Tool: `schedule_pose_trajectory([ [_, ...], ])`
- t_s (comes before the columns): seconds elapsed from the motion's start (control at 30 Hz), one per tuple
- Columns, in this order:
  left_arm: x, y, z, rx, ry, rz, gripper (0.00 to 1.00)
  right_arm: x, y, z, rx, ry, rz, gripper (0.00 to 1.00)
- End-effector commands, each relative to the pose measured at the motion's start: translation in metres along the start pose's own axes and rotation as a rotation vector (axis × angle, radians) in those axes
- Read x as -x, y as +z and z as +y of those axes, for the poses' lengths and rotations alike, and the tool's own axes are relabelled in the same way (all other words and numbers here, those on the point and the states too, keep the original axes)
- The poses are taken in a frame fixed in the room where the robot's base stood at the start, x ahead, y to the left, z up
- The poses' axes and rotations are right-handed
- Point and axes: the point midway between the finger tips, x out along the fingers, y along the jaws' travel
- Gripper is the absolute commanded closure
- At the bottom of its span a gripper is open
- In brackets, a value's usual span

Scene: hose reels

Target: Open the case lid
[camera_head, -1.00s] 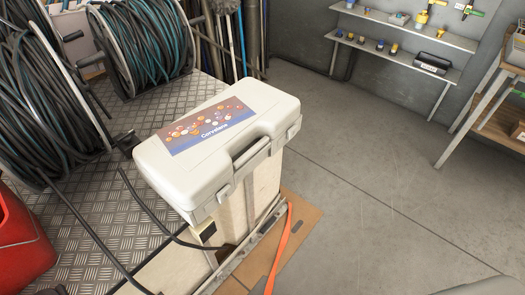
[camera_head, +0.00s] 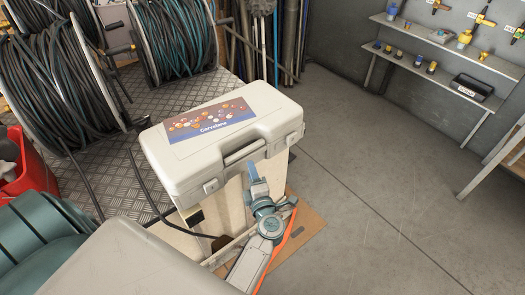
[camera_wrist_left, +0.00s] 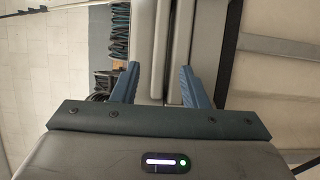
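The lid is shut flat. The handle (camera_head: 245,152) is on its front side, with a latch (camera_head: 211,186) near the front-left corner. My left gripper (camera_head: 257,180) is just in front of the case, below the handle. In the left wrist view the left gripper's two blue fingers (camera_wrist_left: 158,84) are apart, with pale grey parallel bands between and beyond them. Whether they touch the case is unclear. My right gripper is not seen.
Hose reels (camera_head: 175,38) stand behind and left on a metal checker-plate platform (camera_head: 125,160). A red container (camera_head: 30,165) is at the left. Open floor (camera_head: 390,190) lies to the right, with wall shelves (camera_head: 440,62) beyond.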

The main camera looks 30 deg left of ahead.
Motion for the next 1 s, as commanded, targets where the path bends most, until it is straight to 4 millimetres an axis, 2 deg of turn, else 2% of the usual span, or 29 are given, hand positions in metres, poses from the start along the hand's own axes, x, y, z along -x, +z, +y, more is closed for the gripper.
schedule_pose_trajectory([
  [0.2, -0.042, 0.001, 0.004, -0.006, 0.005, -0.003, 0.6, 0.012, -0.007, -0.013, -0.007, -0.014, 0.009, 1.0],
  [0.4, -0.077, 0.001, 0.003, -0.007, 0.004, -0.003, 0.6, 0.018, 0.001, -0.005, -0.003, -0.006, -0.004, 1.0],
  [0.5, -0.088, 0.001, 0.001, -0.006, 0.003, -0.003, 0.6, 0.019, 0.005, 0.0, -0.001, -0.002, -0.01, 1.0],
  [0.67, -0.097, 0.001, 0.001, -0.005, 0.002, -0.003, 0.6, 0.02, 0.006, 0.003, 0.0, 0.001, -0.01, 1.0],
  [0.93, -0.098, 0.001, 0.0, -0.005, 0.001, -0.003, 0.6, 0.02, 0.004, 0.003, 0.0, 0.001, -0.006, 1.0],
  [1.0, -0.098, 0.001, 0.0, -0.005, 0.001, -0.003, 0.74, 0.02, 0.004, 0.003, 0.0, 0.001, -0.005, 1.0],
])
